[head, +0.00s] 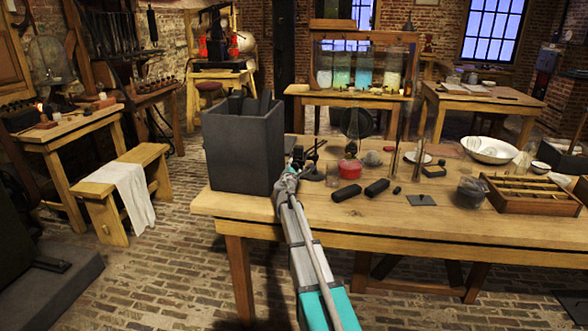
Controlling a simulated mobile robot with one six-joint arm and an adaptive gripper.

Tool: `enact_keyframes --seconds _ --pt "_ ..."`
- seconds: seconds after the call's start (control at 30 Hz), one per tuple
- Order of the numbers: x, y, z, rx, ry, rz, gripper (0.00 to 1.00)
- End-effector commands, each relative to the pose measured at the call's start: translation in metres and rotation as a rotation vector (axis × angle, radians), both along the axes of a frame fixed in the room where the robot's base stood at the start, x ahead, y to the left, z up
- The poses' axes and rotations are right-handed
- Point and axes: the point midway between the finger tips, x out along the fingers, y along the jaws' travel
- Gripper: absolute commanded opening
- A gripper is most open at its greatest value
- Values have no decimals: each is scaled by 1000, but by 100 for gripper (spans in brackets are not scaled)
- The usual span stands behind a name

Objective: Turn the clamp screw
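My arm reaches up from the bottom of the head view over the front edge of a wooden table (390,222). My gripper (309,153) is at the table's left part, just right of a tall grey box (238,150). It is small and dark, and I cannot tell whether its fingers are open or shut. Small dark parts lie around its tips, and I cannot tell whether it touches them. I cannot pick out a clamp screw for certain. A red round container (349,168) stands to the right of the gripper.
Two black blocks (346,193) (376,187) and a dark flat plate (421,200) lie near the front edge. A wooden compartment tray (528,207) and a white bowl (489,149) are at the right. The grey box closely bounds the gripper's left side.

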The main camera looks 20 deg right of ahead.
Motion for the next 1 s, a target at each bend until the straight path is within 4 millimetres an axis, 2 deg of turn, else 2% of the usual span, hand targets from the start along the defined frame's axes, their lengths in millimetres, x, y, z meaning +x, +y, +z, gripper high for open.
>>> enact_keyframes --seconds 0.03,0.07,0.57,0.77,1.0 --pt "0 0 0 0 0 -1 78" --pt "0 0 0 0 0 -1 83" --pt "-4 1 0 0 0 -4 83" --pt "-17 9 0 0 0 -3 83" --pt "-46 29 0 1 1 -2 83"
